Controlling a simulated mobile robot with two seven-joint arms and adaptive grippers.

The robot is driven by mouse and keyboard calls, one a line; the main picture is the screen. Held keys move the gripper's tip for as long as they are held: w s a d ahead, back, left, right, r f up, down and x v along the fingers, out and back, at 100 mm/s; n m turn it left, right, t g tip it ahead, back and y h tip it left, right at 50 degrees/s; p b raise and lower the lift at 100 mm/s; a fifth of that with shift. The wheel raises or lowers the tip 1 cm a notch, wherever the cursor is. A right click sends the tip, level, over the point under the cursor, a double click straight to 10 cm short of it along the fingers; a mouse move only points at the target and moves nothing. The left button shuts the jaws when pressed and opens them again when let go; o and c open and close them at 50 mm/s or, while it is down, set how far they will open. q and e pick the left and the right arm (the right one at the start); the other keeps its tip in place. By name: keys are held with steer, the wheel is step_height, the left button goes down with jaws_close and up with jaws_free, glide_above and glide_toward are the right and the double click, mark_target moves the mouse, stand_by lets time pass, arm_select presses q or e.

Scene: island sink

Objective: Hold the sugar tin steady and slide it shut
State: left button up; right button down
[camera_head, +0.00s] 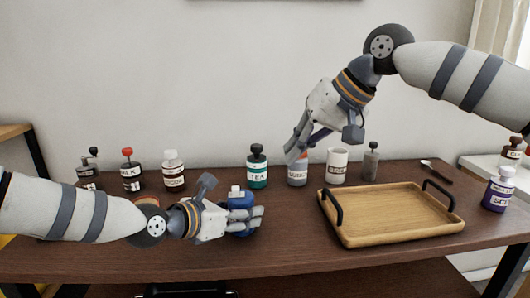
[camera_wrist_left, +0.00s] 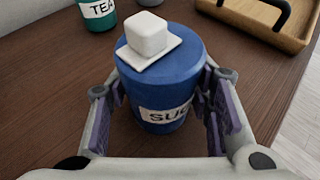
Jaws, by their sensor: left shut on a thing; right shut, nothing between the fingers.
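The sugar tin (camera_head: 238,201) is blue and stands upright on the brown table. Its label, partly readable as "SU", shows in the left wrist view (camera_wrist_left: 168,115). A white square slide with a block-shaped knob (camera_wrist_left: 147,36) lies on the tin's blue top, off-centre toward the far side; whether an opening lies under it cannot be seen. My left gripper (camera_head: 256,219) is shut around the tin, one finger on each side. My right gripper (camera_head: 297,155) is shut and empty, pointing down over the back row, up and right of the sugar tin.
A green TEA jar (camera_head: 257,170) stands behind the tin. A grey-blue jar (camera_head: 297,176) is just below my right fingertips, with a white canister (camera_head: 337,166) beside it. A wooden tray (camera_head: 390,218) with black handles lies to the right. The table front is clear.

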arm_select(q)
steer(key=o, duration=1.3)
